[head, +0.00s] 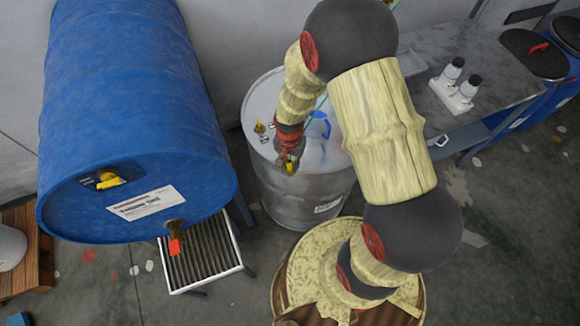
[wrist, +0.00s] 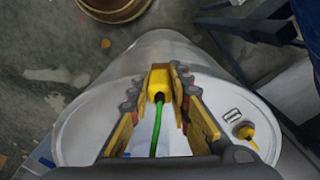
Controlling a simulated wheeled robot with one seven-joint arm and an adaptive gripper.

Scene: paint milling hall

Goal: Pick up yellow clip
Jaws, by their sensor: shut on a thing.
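The yellow clip (wrist: 158,80), with a green cable running from it, is between the two fingers of my gripper (wrist: 160,92) in the wrist view. The fingers are shut on its sides. In the head view my gripper (head: 289,158) is above the front part of a silver drum's lid (head: 262,100), with the yellow clip (head: 291,168) at its tip. The green cable also shows behind my arm. I cannot tell whether the clip touches the drum.
A yellow-topped fitting (head: 259,128) and a blue item (head: 320,124) are on the silver lid. A large blue drum (head: 120,90) lies at left, above a grated tray (head: 200,265). A grey bench (head: 440,115) with white bottles (head: 462,92) stands at right.

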